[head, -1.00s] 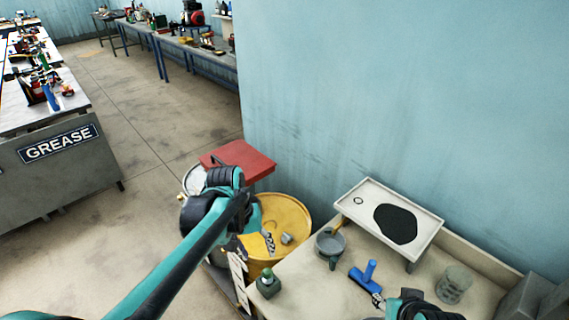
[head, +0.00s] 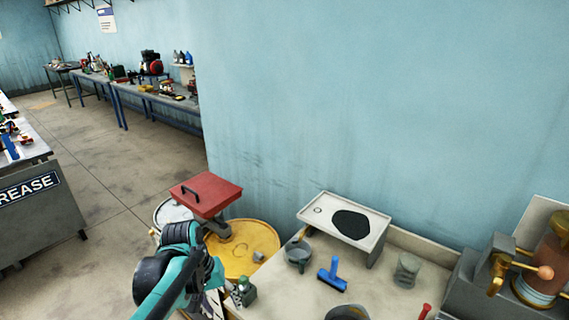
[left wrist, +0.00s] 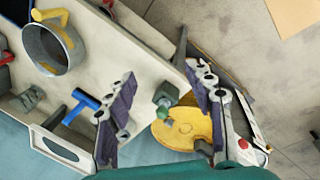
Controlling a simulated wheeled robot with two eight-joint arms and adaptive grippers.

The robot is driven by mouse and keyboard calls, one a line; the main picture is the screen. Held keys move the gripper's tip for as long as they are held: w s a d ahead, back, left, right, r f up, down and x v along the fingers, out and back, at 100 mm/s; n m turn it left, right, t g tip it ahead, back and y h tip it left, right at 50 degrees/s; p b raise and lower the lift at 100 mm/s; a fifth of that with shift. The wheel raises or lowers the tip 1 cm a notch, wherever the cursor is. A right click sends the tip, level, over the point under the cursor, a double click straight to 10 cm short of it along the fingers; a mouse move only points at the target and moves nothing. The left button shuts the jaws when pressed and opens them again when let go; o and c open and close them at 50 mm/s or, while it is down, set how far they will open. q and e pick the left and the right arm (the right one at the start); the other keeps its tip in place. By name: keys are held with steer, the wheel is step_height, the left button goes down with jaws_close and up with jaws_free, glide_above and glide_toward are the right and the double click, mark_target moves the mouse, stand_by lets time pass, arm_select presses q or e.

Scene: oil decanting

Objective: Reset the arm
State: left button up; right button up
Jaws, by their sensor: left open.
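My left gripper (head: 212,296) is at the lower left of the head view, by the bench's near left corner and the yellow drum. A small green bottle (head: 245,293) stands on the bench corner just right of the gripper. The bottle also shows between and beyond the fingers in the left wrist view (left wrist: 166,93). The arm hides part of the bench's left edge. My right gripper is in neither current view.
A yellow drum (head: 252,246) and red-topped stand (head: 206,196) are left of the bench. The bench holds a grey pot (head: 298,254), blue tool (head: 332,275), raised tray (head: 376,243), clear jar (head: 407,270) and amber-cylinder machine (head: 545,262). A large pot (left wrist: 52,50) shows in the wrist view.

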arm_select(q)
steer(key=s+a+f+m+t+y+b, duration=0.2)
steer(key=s+f+t+b, duration=0.1)
steer(key=s+t, duration=0.3)
steer(key=shift+s+a+f+t+b, duration=0.25)
steer(key=shift+s+b, duration=0.4)
steer(key=shift+s, duration=0.75)
arm_select(e)
steer(key=shift+w+f, duration=0.25)
steer(key=shift+f, duration=0.95)
steer(key=shift+w+f, duration=0.2)
steer(key=shift+f, duration=0.95)
